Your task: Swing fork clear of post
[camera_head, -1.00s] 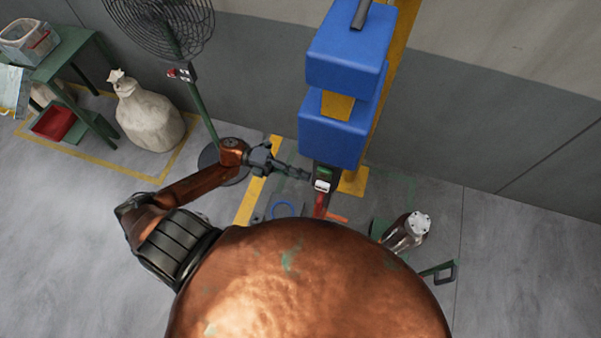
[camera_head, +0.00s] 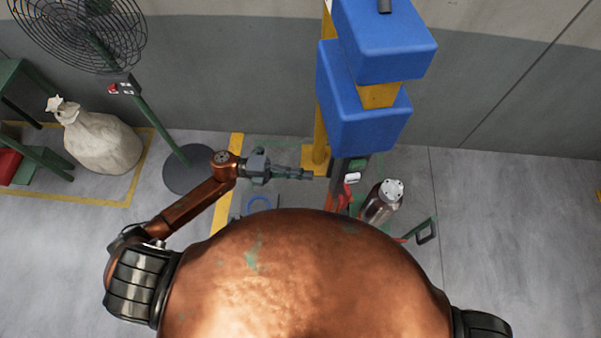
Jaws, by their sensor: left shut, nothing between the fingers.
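A yellow post (camera_head: 321,128) stands near the wall, beside and partly behind two stacked blue blocks (camera_head: 362,122). Under the blocks is a dark upright part (camera_head: 337,178) with a green patch and a white label. A red piece (camera_head: 346,195) shows just below it, partly hidden by my copper body. I cannot tell which of these parts is the fork. My left gripper (camera_head: 308,174) is shut and empty, pointing right. Its tips appear a little left of the dark part, with a small gap in the picture. My right gripper is not in view.
A metal cylinder with a white cap (camera_head: 381,202) stands right of the dark part, near a green bar with a dark loop (camera_head: 424,233). A fan (camera_head: 77,30) and a pale sack (camera_head: 100,139) stand at left. The floor at right is clear.

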